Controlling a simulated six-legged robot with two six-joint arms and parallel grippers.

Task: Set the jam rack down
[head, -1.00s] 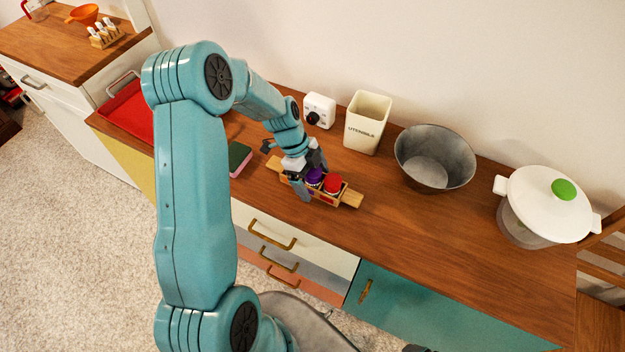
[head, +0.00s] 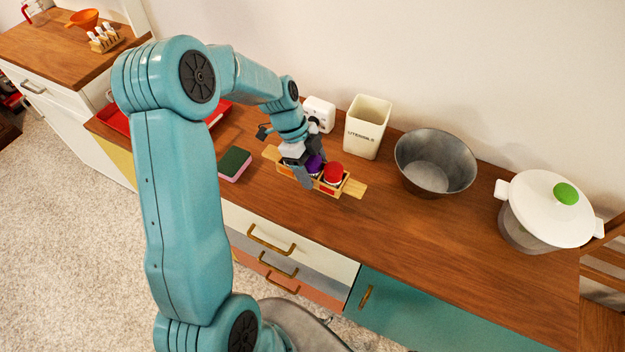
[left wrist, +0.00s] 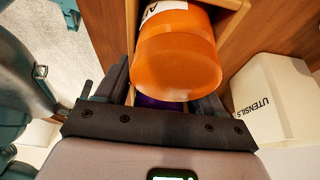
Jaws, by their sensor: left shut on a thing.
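The jam rack (head: 328,188) is a narrow light-wood tray with a flat handle tab at each end, over the middle of the wooden counter. It holds a red-lidded jar (head: 333,173) and a purple-lidded jar (head: 315,165). In the left wrist view an orange-lidded jar (left wrist: 178,55) stands in the rack (left wrist: 228,22), close in front of the jaws. My left gripper (head: 304,176) comes down over the rack's left half and is shut on the rack. I cannot tell whether the rack's underside touches the counter. My right gripper is not in view.
A green and pink sponge (head: 235,164) lies left of the rack. Behind are a white timer (head: 320,113) and a utensils pot (head: 367,127). A metal bowl (head: 435,160) and white-lidded pot (head: 545,205) stand right. A red tray (head: 115,118) is at left. The counter's front is clear.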

